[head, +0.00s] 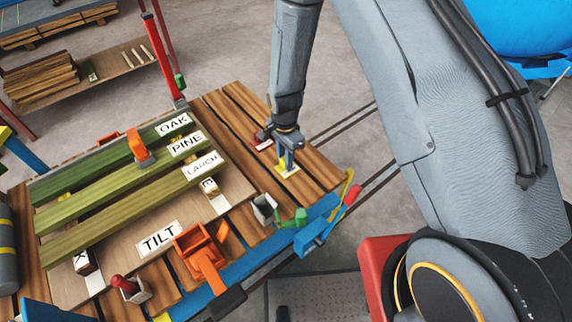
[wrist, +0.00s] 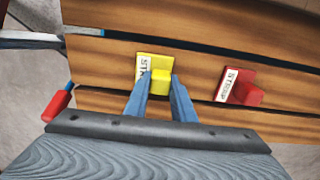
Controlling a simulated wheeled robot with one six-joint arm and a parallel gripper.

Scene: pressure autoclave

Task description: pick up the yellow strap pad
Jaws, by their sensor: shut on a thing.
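The yellow strap pad (wrist: 160,80) lies on the wooden slats of the table, with a white label reading "ST…" on its left part; its raised yellow block is between my fingers. My gripper (wrist: 160,98) has a blue finger on each side of that block and is shut on it. In the head view the pad (head: 287,168) shows below my gripper (head: 287,158), near the table's right end. The pad appears to be still at the level of the slats. My fingers hide part of its label.
A red strap pad (wrist: 242,88) sits on the slats to the right in the wrist view. Green boards lie on a panel labelled OAK, PINE, LARCH and TILT (head: 158,239).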

